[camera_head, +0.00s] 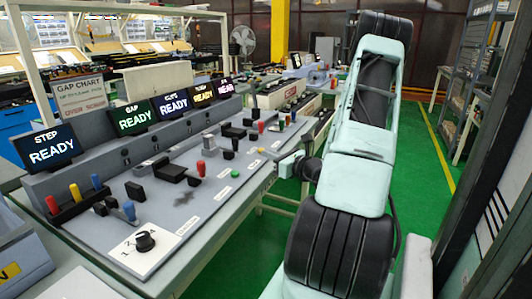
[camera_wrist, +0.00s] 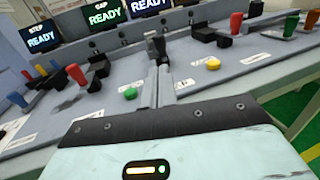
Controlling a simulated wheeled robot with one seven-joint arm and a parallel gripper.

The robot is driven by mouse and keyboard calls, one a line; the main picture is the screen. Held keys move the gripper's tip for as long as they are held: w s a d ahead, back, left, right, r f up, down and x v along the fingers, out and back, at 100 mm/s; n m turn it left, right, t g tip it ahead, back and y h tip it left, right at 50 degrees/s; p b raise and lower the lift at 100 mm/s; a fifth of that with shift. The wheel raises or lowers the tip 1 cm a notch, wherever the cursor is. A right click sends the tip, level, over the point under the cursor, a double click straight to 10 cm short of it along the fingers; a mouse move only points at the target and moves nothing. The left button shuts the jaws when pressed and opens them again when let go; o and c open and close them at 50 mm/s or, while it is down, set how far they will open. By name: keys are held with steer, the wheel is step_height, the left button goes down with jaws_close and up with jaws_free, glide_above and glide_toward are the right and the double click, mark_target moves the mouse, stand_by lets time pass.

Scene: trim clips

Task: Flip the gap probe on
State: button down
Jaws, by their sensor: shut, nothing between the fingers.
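The grey sloped panel (camera_head: 160,222) carries a screen reading GAP READY (camera_head: 132,117), which also shows in the wrist view (camera_wrist: 103,13). No label readable as gap probe shows, so I cannot tell which control it is. In the wrist view, my gripper (camera_wrist: 158,72) is shut and empty, its grey fingers pointing at the panel between a green button (camera_wrist: 130,92) and a yellow button (camera_wrist: 213,63). A black piece (camera_wrist: 156,48) stands just beyond the fingertips; I cannot tell whether they touch it. In the head view, my gripper (camera_head: 287,166) is at the panel's right edge.
A red handle (camera_head: 201,168), a black block (camera_head: 170,172) and a black rotary knob (camera_head: 145,241) stand on the panel. Red, yellow and blue handles stand at its left. More screens line the back. Green floor lies open on the right, beside a shelf rack (camera_head: 478,75).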

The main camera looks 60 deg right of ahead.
mark_target(234, 142)
steer(key=w, duration=0.3)
steer(key=w+d+p, duration=0.1)
steer(key=w, duration=0.3)
steer(key=w+d+p, duration=0.1)
steer(key=w, duration=0.3)
steer(key=shift+w, duration=0.25)
steer(key=w, duration=0.4)
steer(key=shift+a, duration=0.1)
steer(key=shift+r, duration=0.1)
